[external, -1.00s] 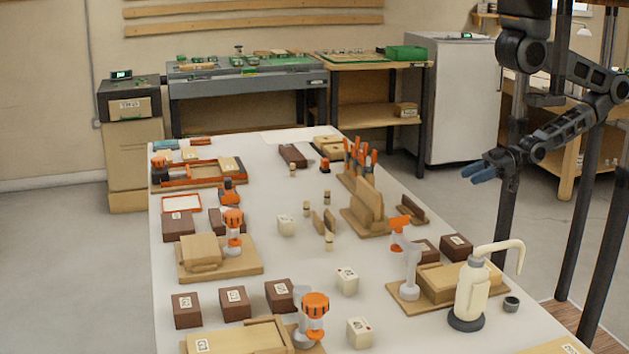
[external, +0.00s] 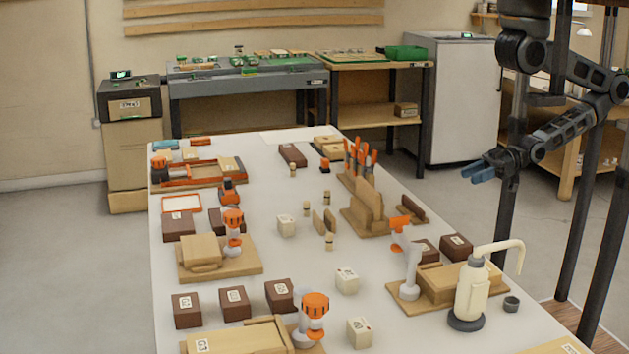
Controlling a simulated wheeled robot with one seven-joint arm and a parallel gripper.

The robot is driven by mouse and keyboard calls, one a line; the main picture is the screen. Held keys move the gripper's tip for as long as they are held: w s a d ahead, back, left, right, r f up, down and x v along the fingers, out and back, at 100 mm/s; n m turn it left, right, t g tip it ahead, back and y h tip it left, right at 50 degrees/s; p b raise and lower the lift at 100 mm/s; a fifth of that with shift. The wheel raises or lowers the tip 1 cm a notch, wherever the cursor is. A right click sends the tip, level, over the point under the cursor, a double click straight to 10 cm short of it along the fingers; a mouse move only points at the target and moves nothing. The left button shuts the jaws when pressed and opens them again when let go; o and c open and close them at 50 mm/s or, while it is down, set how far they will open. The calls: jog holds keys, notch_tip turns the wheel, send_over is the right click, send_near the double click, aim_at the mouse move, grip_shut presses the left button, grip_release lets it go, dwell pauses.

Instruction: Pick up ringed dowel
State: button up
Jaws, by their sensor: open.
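Several small pale wooden dowels stand upright on the white bench. One (external: 306,209) and another (external: 326,197) are near the bench's middle. A third (external: 329,242) is closer, beside two thin wooden pieces, and one more (external: 293,170) is farther back. Some seem to have dark bands, but they are too small to tell which one is ringed. My gripper (external: 473,174), with blue fingers, is open and empty. In the picture it is to the right of the bench and well away from all the dowels.
The white bench (external: 265,259) is crowded. A wooden rack (external: 366,209) of orange-handled tools is right of the dowels. Orange-topped clamps (external: 233,218), brown blocks (external: 235,303), white blocks (external: 286,226) and a cream pump bottle (external: 474,291) stand around. Some bare bench shows between them.

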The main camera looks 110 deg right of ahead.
jog(key=shift+o, duration=0.7)
jog(key=shift+w, duration=0.15)
